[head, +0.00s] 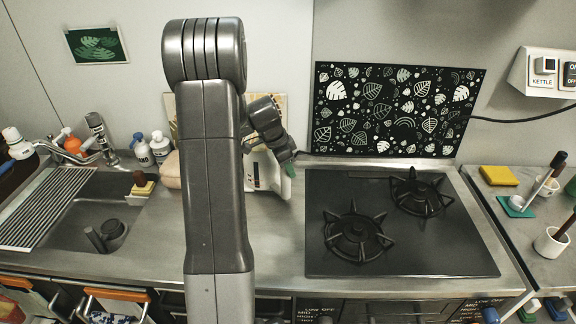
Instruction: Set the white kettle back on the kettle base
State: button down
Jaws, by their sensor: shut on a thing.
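The white kettle (268,178) is in the head view, just right of my upright arm link, over the steel counter between sink and hob. My arm hides its left part; a dark marking shows on its side. My gripper (286,162) reaches down at the kettle's upper right and is shut on it, most likely at the handle, though the fingers are small and partly hidden. I cannot make out the kettle base; my arm and the kettle may cover it. I cannot tell whether the kettle touches the counter.
The black hob (400,225) with two burners lies to the right. A patterned black panel (395,110) stands behind it. A sink (95,215) and several bottles are at left. A switch box labelled KETTLE (545,70) hangs at right with a black cord. The front counter strip is clear.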

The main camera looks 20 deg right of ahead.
jog(key=shift+f, duration=0.1)
jog(key=c, duration=1.1)
grip_release()
jog(key=b+v, duration=0.1)
jog(key=v, duration=1.1)
jog(key=shift+b, duration=0.4)
jog(key=p+x, duration=0.1)
jog(key=x, duration=1.1)
jog(key=shift+r, duration=2)
